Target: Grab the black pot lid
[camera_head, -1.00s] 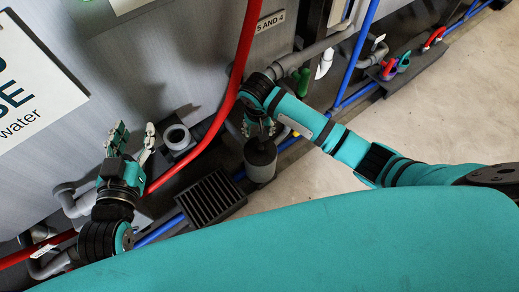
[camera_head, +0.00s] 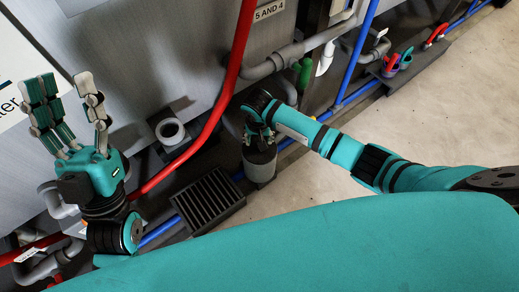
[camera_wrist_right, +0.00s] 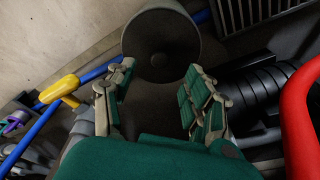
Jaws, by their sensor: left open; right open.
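A grey cylindrical pot (camera_head: 261,172) with a dark round top, apparently the black lid (camera_head: 259,156), stands near the blue pipe. The dark lid also shows in the right wrist view (camera_wrist_right: 160,58), at the top centre. My right gripper (camera_head: 258,134) is just above the lid and partly hides it in the head view. In the wrist view its two fingers (camera_wrist_right: 160,80) are spread, with the lid just beyond and between the tips. Contact cannot be told. My left gripper (camera_head: 66,98) is open and empty at the left, in front of the grey tank wall.
A dark slotted grate (camera_head: 208,200) lies left of the pot. A red pipe (camera_head: 222,95) runs down between my grippers, and a grey pipe end (camera_head: 171,130) sticks out beside it. Blue pipes (camera_head: 357,50) run behind the pot. Bare floor (camera_head: 410,110) lies to the right.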

